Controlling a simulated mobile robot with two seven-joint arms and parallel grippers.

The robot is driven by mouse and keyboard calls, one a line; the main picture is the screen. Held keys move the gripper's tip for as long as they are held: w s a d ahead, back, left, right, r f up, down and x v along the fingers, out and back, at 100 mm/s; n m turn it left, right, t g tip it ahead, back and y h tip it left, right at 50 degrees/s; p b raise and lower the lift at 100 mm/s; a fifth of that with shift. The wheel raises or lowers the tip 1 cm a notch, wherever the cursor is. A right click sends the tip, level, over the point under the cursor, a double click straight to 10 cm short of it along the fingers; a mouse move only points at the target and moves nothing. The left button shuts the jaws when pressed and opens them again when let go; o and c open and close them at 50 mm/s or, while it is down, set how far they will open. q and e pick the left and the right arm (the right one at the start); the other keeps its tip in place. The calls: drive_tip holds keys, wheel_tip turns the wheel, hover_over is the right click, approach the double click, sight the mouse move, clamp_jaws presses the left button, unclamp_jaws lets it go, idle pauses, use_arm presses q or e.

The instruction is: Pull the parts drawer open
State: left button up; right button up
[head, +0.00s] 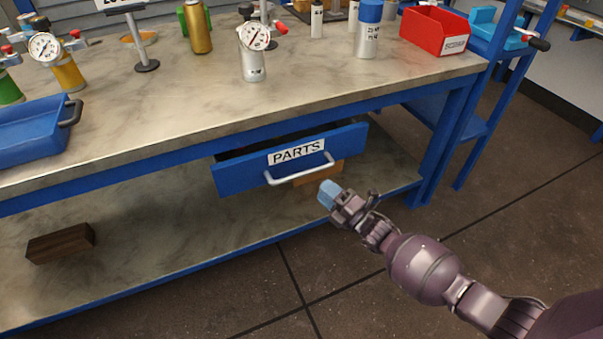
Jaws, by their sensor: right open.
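The parts drawer (238,177) is a blue drawer under the workbench top, with a white PARTS label and a pale bar handle (300,174) across its front. It stands partly open, and a dark gap shows behind its front panel. My right gripper (328,192) is just below and to the right of the handle's right end, with light-blue fingertips. It is open, and no hold on the handle shows. Whether the fingertips touch the handle cannot be told. My left gripper is not in view.
The workbench top (190,98) bears gauged vessels (253,60), a red bin (435,30) and a blue tray (30,132). A dark brown block (60,243) and an orange-brown box (318,172) are on the lower shelf. The floor in front is clear.

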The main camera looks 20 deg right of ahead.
sight(304, 172)
drive_tip(key=b+x, duration=0.1)
drive_tip(key=x, duration=0.6)
drive_tip(key=shift+w+a+f, duration=0.1)
drive_tip(key=shift+w+a, duration=0.05)
drive_tip(key=shift+w, duration=0.1)
drive_tip(key=shift+w+a, duration=0.15)
drive_tip(key=shift+w, duration=0.2)
clamp_jaws()
